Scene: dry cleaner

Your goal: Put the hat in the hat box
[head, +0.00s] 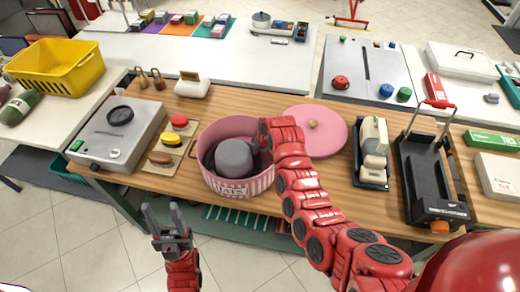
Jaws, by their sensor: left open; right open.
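The grey hat (234,158) sits inside the round pink hat box (238,187), which has a striped front and a label and stands open on the wooden counter. The hat's top shows below the box's rim at the back. The box's pink lid (318,130), with a small knob, lies on the counter to the right, partly behind my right arm. My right gripper (264,136) is at the right rim of the box, beside the hat; its fingers are mostly hidden. My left gripper (161,208) is open and empty, in front of the counter's edge.
A grey machine (116,130) and a tray of brushes (170,142) stand left of the box. A black tray (370,152) and a black device with a handle (430,172) stand to the right. A yellow basket (56,66) is at the back left.

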